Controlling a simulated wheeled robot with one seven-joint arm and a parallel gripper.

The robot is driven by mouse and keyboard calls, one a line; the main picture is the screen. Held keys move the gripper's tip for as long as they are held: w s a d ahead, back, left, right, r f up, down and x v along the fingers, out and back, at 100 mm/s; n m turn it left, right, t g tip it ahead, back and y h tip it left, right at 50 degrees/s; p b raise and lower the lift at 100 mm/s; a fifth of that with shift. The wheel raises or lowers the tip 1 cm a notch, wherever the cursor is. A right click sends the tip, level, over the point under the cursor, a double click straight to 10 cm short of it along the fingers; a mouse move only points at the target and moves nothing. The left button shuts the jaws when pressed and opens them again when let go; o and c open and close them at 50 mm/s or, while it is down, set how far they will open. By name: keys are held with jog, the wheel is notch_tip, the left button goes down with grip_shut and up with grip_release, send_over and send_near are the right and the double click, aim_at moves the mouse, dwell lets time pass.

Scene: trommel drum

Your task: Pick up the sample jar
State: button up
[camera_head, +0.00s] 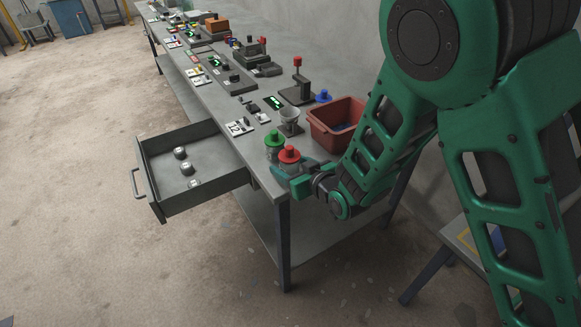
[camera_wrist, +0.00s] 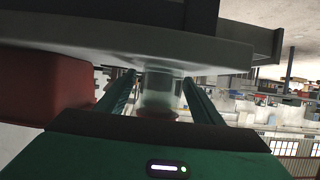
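A jar with a red lid (camera_head: 289,155) stands at the near end of the grey workbench. A green-lidded jar (camera_head: 273,142) stands just behind it. My gripper (camera_head: 295,176) is low at the bench end, beside the red-lidded jar and partly covering its body. In the wrist view, which looks upside down, a clear jar body (camera_wrist: 160,92) with a reddish lid lies between the two green fingers of my gripper (camera_wrist: 159,80). The fingers are spread, with narrow gaps seeming to show on both sides of the jar.
A red bin (camera_head: 335,122) stands right of the jars, close to my arm. A grey funnel-like cup (camera_head: 289,118) and a blue-topped item (camera_head: 323,96) are behind. An open drawer (camera_head: 195,165) juts left from the bench.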

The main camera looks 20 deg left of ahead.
jog(key=c, duration=1)
jog(key=shift+r, duration=0.15)
